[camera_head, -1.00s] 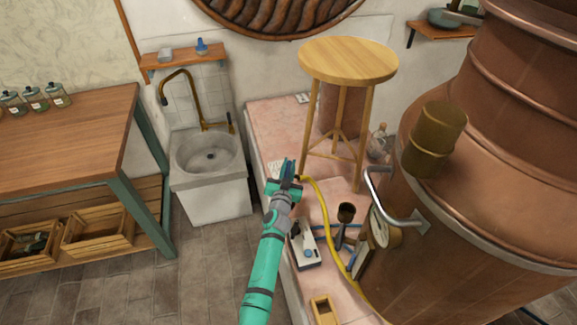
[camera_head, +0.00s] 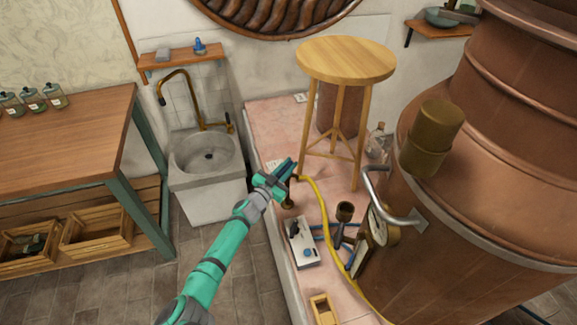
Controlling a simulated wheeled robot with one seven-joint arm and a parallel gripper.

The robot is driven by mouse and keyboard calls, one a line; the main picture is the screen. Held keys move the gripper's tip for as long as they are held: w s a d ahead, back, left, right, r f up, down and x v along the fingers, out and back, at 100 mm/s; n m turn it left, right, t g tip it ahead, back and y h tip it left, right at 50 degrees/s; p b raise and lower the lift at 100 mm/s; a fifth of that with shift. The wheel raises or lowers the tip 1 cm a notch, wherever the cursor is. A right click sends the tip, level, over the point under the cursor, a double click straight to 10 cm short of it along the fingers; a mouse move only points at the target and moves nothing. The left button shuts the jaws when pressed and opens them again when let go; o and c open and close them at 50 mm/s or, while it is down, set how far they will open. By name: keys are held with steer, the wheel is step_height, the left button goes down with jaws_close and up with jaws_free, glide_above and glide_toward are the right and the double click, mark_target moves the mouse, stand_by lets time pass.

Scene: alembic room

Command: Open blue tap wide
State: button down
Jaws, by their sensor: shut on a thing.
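My teal gripper (camera_head: 286,171) is over the left part of the pink tiled ledge, with its fingers pointing up and to the right. It is shut at the fitting by the end of the yellow hose (camera_head: 320,200). A small brass piece of this fitting (camera_head: 289,201) shows just below the fingers. The blue tap's handle is hidden by the gripper, so its angle cannot be read.
A wooden stool (camera_head: 347,60) stands on the ledge (camera_head: 270,118) behind my gripper. A white box with a blue knob (camera_head: 303,243) and a dark cup (camera_head: 345,211) are nearer. The copper still (camera_head: 480,220) fills the right. A sink (camera_head: 205,165) stands left.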

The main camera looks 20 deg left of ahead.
steer(key=shift+d+m+g+h, duration=0.1)
steer(key=shift+m+g+h, duration=0.7)
steer(key=shift+h, duration=0.65)
steer(key=shift+m+g+h, duration=0.5)
steer(key=shift+m+h, duration=0.6)
steer(key=shift+h, duration=0.35)
steer(key=shift+d+m+g+h, duration=0.1)
steer(key=shift+m+g+h, duration=0.3)
steer(key=shift+m+h, duration=0.1)
steer(key=shift+s, duration=0.1)
steer(key=c, duration=1.7)
jaws_free()
steer(key=v, duration=1)
steer(key=shift+s+a, duration=0.2)
steer(key=shift+a, duration=0.15)
